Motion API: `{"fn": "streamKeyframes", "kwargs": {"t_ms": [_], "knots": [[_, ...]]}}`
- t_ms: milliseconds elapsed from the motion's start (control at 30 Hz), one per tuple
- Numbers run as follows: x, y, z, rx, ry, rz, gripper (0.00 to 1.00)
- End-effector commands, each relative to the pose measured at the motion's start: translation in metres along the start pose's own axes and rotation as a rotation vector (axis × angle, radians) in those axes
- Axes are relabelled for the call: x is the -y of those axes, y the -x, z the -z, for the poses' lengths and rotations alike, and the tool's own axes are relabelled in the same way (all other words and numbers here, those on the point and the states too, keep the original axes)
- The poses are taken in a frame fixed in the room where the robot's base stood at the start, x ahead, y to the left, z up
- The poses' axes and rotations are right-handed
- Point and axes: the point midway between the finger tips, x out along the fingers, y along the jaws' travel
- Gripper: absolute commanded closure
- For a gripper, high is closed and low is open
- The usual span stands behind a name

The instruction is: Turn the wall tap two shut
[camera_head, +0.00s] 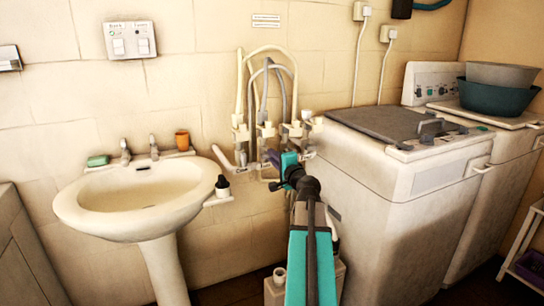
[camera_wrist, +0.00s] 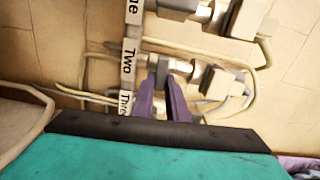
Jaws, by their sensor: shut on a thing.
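In the wrist view, wall tap two (camera_wrist: 183,67) is a pale metal tap on a pipe beside a white label (camera_wrist: 127,64) reading "Two". My gripper (camera_wrist: 162,80) has two purple fingers reaching up to this tap. They are shut on its handle, which is mostly hidden between the fingertips. In the head view, my gripper (camera_head: 272,158) is at the row of wall taps (camera_head: 265,130), low in front of the middle one. My arm hides part of the row, and the handle's angle cannot be made out.
Tap one (camera_wrist: 190,8) and a label partly reading "Thre" (camera_wrist: 125,101) lie close on either side. Pale hoses (camera_head: 270,50) loop above the taps. A washbasin (camera_head: 140,195) stands left, a washing machine (camera_head: 405,160) close on the right.

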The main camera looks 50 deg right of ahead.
Motion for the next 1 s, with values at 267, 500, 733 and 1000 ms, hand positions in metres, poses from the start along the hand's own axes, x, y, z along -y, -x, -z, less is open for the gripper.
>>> {"fn": "streamKeyframes", "kwargs": {"t_ms": [267,500,733,1000], "knots": [[0.0023,-0.0016,-0.0017,0.004,-0.071,0.004,1.0],[0.002,-0.0015,-0.0016,0.004,-0.077,0.004,1.0],[0.0016,-0.0012,-0.0012,0.003,-0.076,0.004,0.72],[0.0001,-0.0003,0.0,0.001,-0.073,0.002,0.68]]}}
